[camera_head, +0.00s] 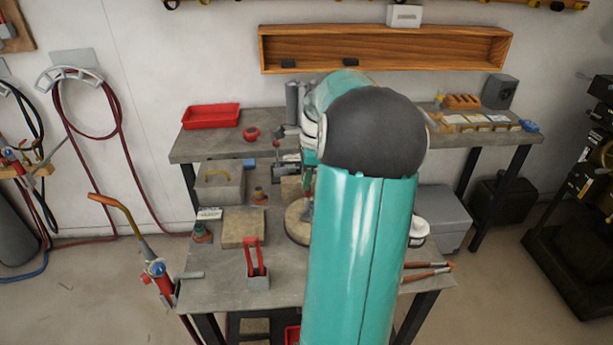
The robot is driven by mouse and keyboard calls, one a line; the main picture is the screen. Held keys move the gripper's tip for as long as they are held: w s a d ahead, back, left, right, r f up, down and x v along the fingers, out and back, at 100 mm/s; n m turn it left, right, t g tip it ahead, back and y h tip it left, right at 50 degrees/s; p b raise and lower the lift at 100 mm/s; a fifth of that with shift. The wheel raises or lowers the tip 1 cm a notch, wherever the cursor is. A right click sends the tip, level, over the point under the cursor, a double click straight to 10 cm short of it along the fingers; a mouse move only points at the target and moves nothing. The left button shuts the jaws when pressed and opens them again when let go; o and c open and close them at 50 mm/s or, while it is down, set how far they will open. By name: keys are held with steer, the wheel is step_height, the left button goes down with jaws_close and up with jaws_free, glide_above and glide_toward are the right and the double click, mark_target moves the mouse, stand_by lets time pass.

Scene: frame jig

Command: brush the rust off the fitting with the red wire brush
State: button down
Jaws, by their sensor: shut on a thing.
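My arm fills the middle of the view and hides much of the bench. My gripper (309,172) shows only as a sliver at the left edge of the arm, pointing down. It is shut on a thin tool, mostly hidden, that I cannot clearly identify. Below it is a round pale disc (297,226) on the front bench, partly behind my arm. I cannot make out the fitting or any rust on it.
The front bench (215,288) also bears a tan block (243,228), a grey box (218,184) and red-handled tools (428,272) at right. A torch (155,270) stands at its left edge. A red tray (210,116) sits on the back bench.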

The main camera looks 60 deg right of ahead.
steer(key=shift+f, duration=0.5)
stand_by(0.5)
steer(key=shift+w+d+r, duration=0.1)
steer(key=shift+w+d, duration=0.2)
steer(key=shift+d, duration=0.55)
